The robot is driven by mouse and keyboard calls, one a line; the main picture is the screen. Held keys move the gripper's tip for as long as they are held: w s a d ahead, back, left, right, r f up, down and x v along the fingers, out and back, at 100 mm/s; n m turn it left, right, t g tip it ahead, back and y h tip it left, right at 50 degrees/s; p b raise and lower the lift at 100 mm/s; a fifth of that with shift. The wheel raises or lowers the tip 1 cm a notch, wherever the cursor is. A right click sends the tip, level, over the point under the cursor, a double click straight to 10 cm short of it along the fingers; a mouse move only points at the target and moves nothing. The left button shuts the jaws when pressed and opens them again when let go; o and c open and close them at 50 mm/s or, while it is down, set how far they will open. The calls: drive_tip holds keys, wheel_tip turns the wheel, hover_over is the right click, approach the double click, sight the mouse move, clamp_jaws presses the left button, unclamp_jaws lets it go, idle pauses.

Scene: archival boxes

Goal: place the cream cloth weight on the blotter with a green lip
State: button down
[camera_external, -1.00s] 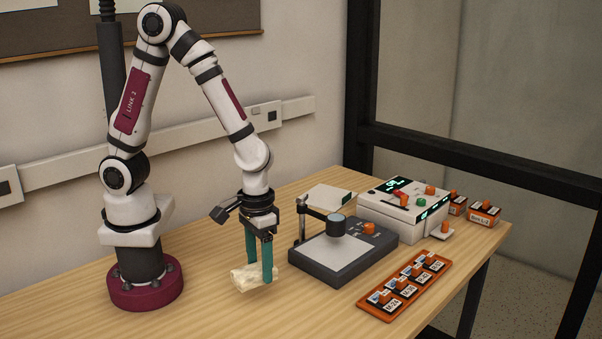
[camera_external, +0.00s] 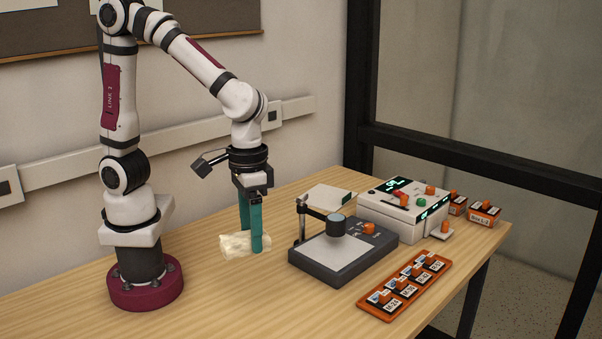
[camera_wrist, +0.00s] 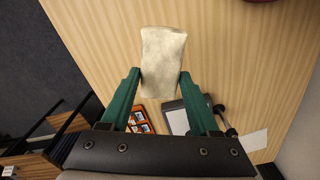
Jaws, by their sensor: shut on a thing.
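The cream cloth weight (camera_external: 236,246) is a pale, lumpy block held above the table in the external view. It also shows in the wrist view (camera_wrist: 162,60), between the teal fingertips. My gripper (camera_external: 251,240) points down and is shut on the weight; its fingers also show in the wrist view (camera_wrist: 160,80). The blotter (camera_external: 327,195) is a flat white pad with a dark green edge on its right side. It lies bare on the table, behind the grey stand device and apart from the weight. In the wrist view a white pad (camera_wrist: 253,141) shows at the lower right.
A dark grey device (camera_external: 318,268) with a post and round head stands right of the weight, in front of the blotter. A white control box (camera_external: 390,224) stands beside the blotter. An orange tray (camera_external: 362,306) of labelled blocks lies in front. The table's left part is clear.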

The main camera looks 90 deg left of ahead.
drive_tip(key=w+a+r+m, duration=0.1)
drive_tip(key=w+a+m, duration=0.55)
drive_tip(key=w, duration=0.25)
drive_tip(key=w+a+m, duration=0.8)
drive_tip(key=a, duration=0.3)
drive_tip(key=m, duration=1.3)
hover_over(320, 207)
wheel_tip(320, 207, down, 14)
drive_tip(key=shift+r, duration=0.15)
drive_tip(key=shift+f, duration=2)
drive_tip(key=shift+f, duration=0.1)
